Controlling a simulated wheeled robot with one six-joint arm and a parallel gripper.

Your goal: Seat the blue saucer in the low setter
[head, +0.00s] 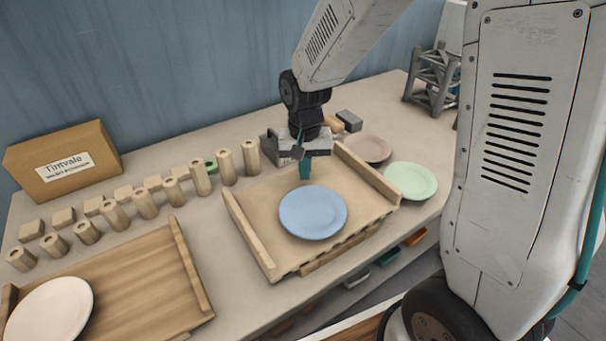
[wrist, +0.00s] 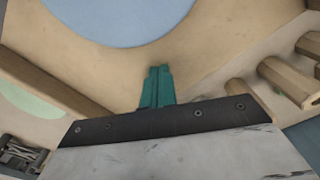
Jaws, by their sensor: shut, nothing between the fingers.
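The blue saucer (head: 313,212) lies face up on a wooden setter (head: 262,192) with a raised rail on each side, near its front edge and between the rails. It looks flat and apart from both rails. It also shows at the top of the wrist view (wrist: 115,12), partly cut off. My gripper (head: 305,178) is just behind the saucer, above the setter's board. Its teal fingers, seen in the wrist view (wrist: 158,76), are together and hold nothing. The gap between fingertips and board is hard to judge.
A second wooden setter (head: 150,265) at left holds a cream plate (head: 48,312). Several wooden posts (head: 145,205) stand in rows behind it, near a cardboard box (head: 62,158). A pink plate (head: 366,148) and a green plate (head: 411,181) lie right of the middle setter.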

